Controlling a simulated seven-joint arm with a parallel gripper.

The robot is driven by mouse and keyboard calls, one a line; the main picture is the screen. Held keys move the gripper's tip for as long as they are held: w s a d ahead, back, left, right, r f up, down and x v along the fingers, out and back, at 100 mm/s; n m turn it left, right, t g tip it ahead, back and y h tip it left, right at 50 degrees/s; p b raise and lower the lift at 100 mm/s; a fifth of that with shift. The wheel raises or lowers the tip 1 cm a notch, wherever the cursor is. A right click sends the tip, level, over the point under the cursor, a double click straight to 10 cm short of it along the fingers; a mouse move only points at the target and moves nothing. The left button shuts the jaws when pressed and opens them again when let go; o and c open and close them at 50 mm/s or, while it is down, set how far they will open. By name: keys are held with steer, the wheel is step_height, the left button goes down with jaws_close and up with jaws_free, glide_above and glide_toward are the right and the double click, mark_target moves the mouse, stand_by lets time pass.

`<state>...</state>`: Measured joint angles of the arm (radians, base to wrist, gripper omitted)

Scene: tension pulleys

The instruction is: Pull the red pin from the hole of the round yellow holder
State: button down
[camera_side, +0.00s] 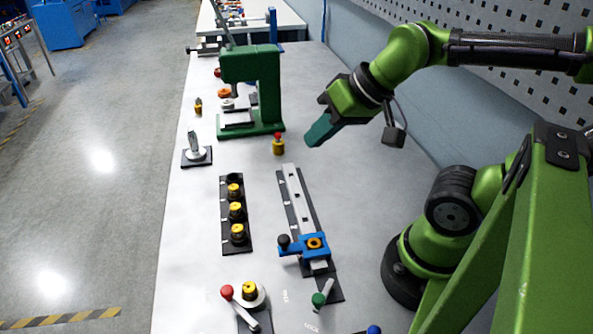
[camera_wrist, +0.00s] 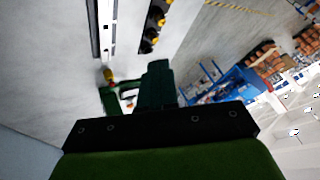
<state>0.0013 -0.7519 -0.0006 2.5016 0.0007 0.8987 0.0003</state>
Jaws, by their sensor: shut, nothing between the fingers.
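The round yellow holder (camera_side: 278,148) stands on the grey table in front of the green press, with the red pin (camera_side: 278,135) upright in its top. In the wrist view the holder (camera_wrist: 109,80) is small, left of my fingers, and the red pin (camera_wrist: 107,70) shows at its end. My gripper (camera_side: 312,139) is shut and empty, with dark green fingers. It is in the air to the right of the holder and apart from it. In the wrist view my shut fingers (camera_wrist: 157,75) point away from the camera.
A green press (camera_side: 262,80) stands behind the holder. A black rack with several yellow-topped pulleys (camera_side: 237,212) and a rail with a blue slider (camera_side: 303,246) lie nearer. A lever device (camera_side: 196,152) stands at the left edge. The perforated wall is at right.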

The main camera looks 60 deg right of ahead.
steer(key=c, duration=1.5)
jaws_free()
steer(key=shift+d+f, duration=0.1)
steer(key=shift+f, duration=0.1)
steer(key=shift+c, duration=0.2)
steer(key=o, duration=0.5)
steer(key=shift+w+d+f+m+g+h, duration=0.15)
steer(key=shift+w+d+g, duration=0.1)
steer(key=shift+w, duration=0.15)
steer(key=shift+w+d+f+m+g+h, duration=0.15)
steer(key=shift+w+d+f, duration=0.1)
steer(key=shift+w, duration=0.2)
steer(key=shift+w+d+f+m+g, duration=0.1)
steer(key=shift+w+d+g, duration=0.15)
steer(key=shift+w, duration=0.15)
steer(key=shift+o, duration=0.5)
steer(key=w+d+g, duration=0.2)
steer(key=w+d, duration=0.5)
steer(key=w, duration=0.4)
steer(key=shift+d+m+h, duration=0.2)
steer(key=shift+m+h, duration=0.2)
steer(key=n+g, duration=0.1)
steer(key=g, duration=0.3)
glide_above(278, 132)
steer(key=shift+f, duration=1.25)
steer(key=shift+h, duration=0.3)
step_height(278, 132, down, 17)
steer(key=shift+w+r, duration=0.1)
steer(key=shift+r, duration=0.1)
steer(key=shift+c, duration=0.4)
